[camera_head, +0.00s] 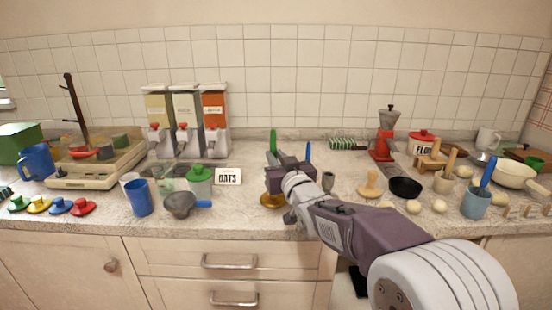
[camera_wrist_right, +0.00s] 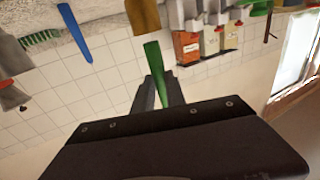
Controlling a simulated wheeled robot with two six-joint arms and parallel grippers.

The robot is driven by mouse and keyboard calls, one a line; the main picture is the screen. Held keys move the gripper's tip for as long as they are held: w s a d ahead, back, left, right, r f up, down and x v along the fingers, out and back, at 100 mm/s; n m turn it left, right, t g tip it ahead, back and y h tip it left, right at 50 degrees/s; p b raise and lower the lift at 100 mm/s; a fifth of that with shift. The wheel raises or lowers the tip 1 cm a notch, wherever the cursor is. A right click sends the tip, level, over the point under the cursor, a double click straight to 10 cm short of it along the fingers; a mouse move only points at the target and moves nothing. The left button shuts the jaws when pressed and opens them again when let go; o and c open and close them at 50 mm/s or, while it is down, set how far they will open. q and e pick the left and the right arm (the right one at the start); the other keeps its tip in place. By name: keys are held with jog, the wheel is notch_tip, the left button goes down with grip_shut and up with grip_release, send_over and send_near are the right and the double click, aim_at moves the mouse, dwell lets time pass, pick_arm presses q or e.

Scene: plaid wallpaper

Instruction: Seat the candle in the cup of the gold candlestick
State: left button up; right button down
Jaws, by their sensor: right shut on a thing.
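A green candle (camera_head: 273,142) stands upright above my right gripper (camera_head: 283,178) in the head view. In the right wrist view, which is upside down, the green candle (camera_wrist_right: 158,58) runs between the fingers of my right gripper (camera_wrist_right: 160,90), which is shut on it. The gold candlestick (camera_head: 272,200) shows its round base below the gripper. In the wrist view a gold shaft (camera_wrist_right: 143,15) lies just beyond the candle's lower end. The two look nearly in line; I cannot tell whether they touch. The gripper hides the cup in the head view. My left gripper is out of view.
A blue candle (camera_head: 308,152) stands just right of the gripper, its lower part hidden. A small grey cup (camera_head: 328,182) is near my arm.

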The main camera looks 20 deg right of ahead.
jog(key=shift+b, duration=0.3)
dwell(0.5)
jog(key=shift+f, duration=0.2)
jog(key=shift+f+b, duration=0.35)
jog(key=shift+b, duration=0.15)
jog(key=shift+f+b, duration=1.65)
jog(key=c, duration=1.3)
grip_release()
jog(key=shift+s, duration=0.1)
jog(key=s, duration=0.9)
jog(key=shift+d+f+p, duration=0.15)
jog(key=shift+d+p, duration=0.1)
jog(key=shift+p, duration=0.15)
